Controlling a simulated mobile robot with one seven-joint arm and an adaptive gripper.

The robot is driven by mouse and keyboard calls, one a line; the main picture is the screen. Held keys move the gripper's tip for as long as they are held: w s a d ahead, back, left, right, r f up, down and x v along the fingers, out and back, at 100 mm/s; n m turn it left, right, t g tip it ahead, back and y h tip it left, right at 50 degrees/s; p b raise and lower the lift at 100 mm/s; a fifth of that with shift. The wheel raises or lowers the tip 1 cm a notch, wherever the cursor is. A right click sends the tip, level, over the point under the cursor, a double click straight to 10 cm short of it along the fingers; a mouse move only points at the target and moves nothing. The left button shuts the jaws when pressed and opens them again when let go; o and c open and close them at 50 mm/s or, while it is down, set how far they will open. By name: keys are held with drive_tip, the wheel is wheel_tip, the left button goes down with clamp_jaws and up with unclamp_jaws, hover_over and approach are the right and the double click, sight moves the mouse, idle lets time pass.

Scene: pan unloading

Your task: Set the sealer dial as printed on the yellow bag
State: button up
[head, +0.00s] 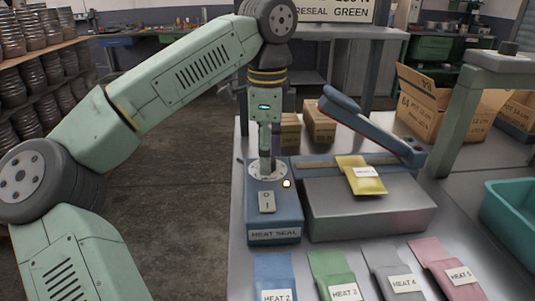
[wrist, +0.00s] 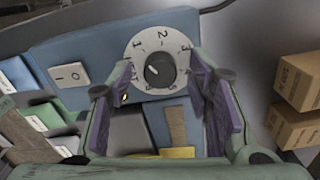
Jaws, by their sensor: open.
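The blue sealer box (head: 272,222), marked HEAT SEAL, stands on the metal table. Its white numbered dial (wrist: 163,45) has a black knob (wrist: 160,70) at its centre; the knob's exact setting is hard to read. My gripper (wrist: 163,76) is open, with one finger on each side of the knob in the wrist view; contact is not clear. In the head view my gripper (head: 267,163) points down over the dial (head: 267,171) and hides its knob. The yellow bag (head: 362,185) lies on the sealer's bed; its white label reads HEAT, with the number too small to be sure.
A rocker switch (head: 267,202) and a small lit lamp (head: 286,183) are beside the dial. The sealer's raised blue lever (head: 370,125) stands to the right. Blue, green, grey and pink labelled bags (head: 335,272) lie in front. Cardboard boxes (head: 318,122) stand behind; a teal bin (head: 510,210) is right.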

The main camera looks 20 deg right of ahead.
drive_tip(key=shift+f, duration=0.3)
drive_tip(key=shift+c, duration=0.5)
clamp_jaws()
